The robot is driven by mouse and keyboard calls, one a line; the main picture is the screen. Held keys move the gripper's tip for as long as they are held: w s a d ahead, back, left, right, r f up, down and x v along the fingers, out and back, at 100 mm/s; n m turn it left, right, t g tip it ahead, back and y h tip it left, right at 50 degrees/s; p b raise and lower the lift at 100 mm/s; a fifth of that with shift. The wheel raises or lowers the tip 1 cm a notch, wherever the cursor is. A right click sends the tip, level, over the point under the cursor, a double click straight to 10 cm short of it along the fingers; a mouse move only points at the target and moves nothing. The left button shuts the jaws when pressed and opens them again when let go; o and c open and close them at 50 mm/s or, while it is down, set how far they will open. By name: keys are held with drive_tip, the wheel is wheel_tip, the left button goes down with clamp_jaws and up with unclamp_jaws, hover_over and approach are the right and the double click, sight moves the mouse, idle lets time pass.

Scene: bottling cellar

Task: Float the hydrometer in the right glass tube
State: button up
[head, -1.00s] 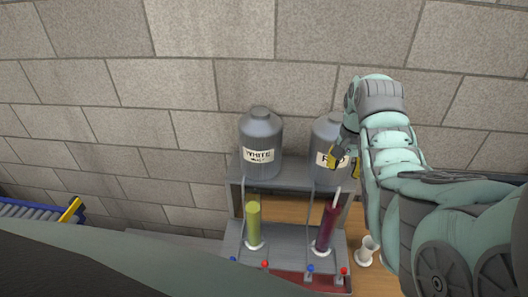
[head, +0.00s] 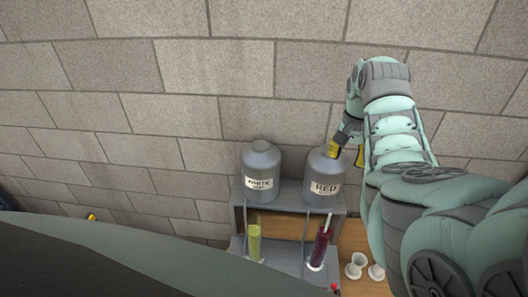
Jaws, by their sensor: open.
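The right glass tube (head: 320,247) holds dark red liquid and stands on the grey rack. A thin pale stem (head: 329,222), which looks like the hydrometer, sticks up out of its mouth. How deep it sits, and whether it floats free, I cannot tell. The left glass tube (head: 255,245) holds yellow-green liquid. My gripper (head: 346,154) has yellow fingertips, is open and empty, and is seen against the upper right of the RED jug, well above the right tube and apart from the stem.
The grey WHITE jug (head: 261,165) and RED jug (head: 323,172) stand on the rack's upper shelf (head: 289,195). White cups (head: 356,262) stand on the wooden surface at right. A block wall is behind. My own body hides the lower left.

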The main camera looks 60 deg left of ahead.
drive_tip(key=shift+r+p, duration=1.4)
drive_tip(key=shift+r, duration=0.7)
